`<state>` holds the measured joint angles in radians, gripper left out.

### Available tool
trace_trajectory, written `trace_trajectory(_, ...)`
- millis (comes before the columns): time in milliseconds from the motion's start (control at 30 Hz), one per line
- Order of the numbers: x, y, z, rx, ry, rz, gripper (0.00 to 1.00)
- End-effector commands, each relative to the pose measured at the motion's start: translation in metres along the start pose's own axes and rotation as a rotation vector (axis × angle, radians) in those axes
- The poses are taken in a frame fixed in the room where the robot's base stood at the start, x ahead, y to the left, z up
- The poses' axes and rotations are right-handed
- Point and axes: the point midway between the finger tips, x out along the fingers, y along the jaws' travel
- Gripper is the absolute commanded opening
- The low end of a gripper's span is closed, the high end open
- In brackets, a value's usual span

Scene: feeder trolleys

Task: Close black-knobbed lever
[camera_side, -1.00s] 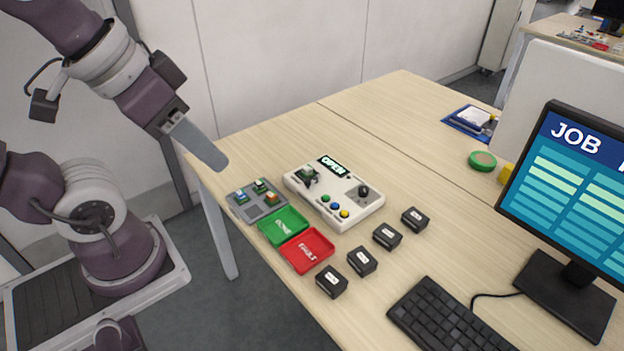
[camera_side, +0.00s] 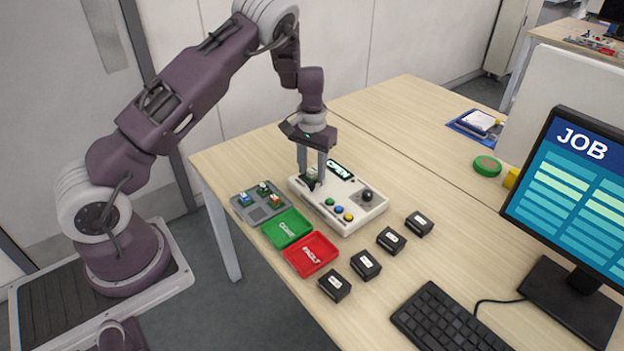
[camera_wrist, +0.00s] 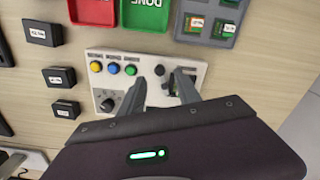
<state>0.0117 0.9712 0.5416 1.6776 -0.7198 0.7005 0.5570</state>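The cream test box (camera_side: 352,215) sits on the table, with a lit display (camera_side: 340,170) reading "OPEN". A fixture (camera_side: 312,174) at its far left end is partly hidden by my gripper. The black-knobbed lever (camera_side: 313,186) is at this fixture; its round black knob (camera_wrist: 159,70) shows in the wrist view just beyond my fingertips. My gripper (camera_side: 312,180) points down over the fixture, fingers apart. In the wrist view, my gripper (camera_wrist: 173,82) has a gap between its fingers. I cannot tell whether a finger touches the lever.
A black dial (camera_side: 367,195) and several coloured buttons (camera_side: 339,209) are on the box. A grey tray with small boards (camera_side: 258,213), a green tray (camera_side: 270,233) and a red tray (camera_side: 294,266) lie to the left. Several black blocks (camera_side: 366,265) stand in front.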

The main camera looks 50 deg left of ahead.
Motion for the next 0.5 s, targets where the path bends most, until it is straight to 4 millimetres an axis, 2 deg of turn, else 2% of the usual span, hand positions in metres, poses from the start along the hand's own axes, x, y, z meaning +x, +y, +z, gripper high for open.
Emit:
trace_trajectory(100, 0.023, 0.000, 0.001, -0.001, -0.004, -0.001, 0.40)
trace_trajectory(200, 0.035, 0.000, 0.001, 0.000, -0.003, 0.000, 0.40)
trace_trajectory(500, 0.039, 0.000, 0.001, 0.000, 0.000, 0.001, 0.40)
